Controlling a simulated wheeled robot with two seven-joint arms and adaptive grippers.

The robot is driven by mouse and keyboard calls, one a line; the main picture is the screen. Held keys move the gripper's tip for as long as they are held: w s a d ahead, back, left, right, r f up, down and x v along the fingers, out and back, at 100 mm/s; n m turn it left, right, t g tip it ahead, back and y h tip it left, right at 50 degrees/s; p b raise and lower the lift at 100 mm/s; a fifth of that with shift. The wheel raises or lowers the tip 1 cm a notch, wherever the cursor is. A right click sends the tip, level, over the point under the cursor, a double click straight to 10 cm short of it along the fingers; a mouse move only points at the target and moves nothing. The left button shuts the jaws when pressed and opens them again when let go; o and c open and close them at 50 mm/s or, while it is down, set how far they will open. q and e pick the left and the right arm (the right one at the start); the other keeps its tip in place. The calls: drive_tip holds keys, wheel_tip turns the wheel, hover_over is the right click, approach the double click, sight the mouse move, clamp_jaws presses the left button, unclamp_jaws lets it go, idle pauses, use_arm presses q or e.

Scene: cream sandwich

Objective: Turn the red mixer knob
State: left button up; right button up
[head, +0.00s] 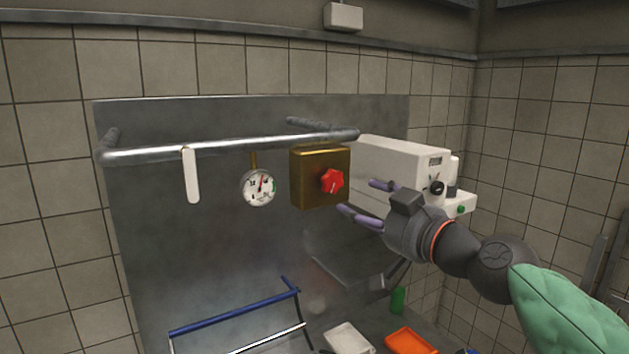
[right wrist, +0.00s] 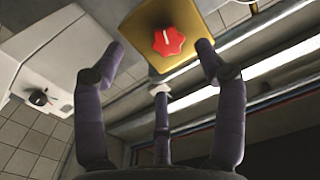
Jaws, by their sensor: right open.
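The red knob (head: 332,180) sits on the front of a brass-coloured box (head: 309,179) below the metal rail. A pale line marks its face. It also shows in the right wrist view (right wrist: 168,42), on the gold box face (right wrist: 145,22) beyond my fingers. My right gripper (head: 362,200) is open, with its purple fingers apart, just right of the knob in the head view. The fingers point towards the knob, and I see no contact. In the right wrist view the gripper (right wrist: 160,75) is empty. My left gripper is out of view.
A metal rail (head: 230,143) runs above the box, with a white strip (head: 191,176) and a round gauge (head: 258,187) to the left. A white machine (head: 401,170) stands behind my right gripper. Below are a blue-barred rack (head: 235,312), a white tray (head: 349,339) and an orange tray (head: 410,342).

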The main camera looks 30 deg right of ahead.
sight(334, 186)
drive_tip(key=w, duration=0.3)
drive_tip(key=w+r+p, duration=0.1)
drive_tip(key=w, duration=0.5)
drive_tip(key=shift+w+a+r+p, duration=0.15)
drive_tip(key=shift+a+p, duration=0.15)
drive_tip(key=shift+c, duration=0.2)
drive_tip(key=c, duration=0.9)
drive_tip(key=shift+c, duration=0.8)
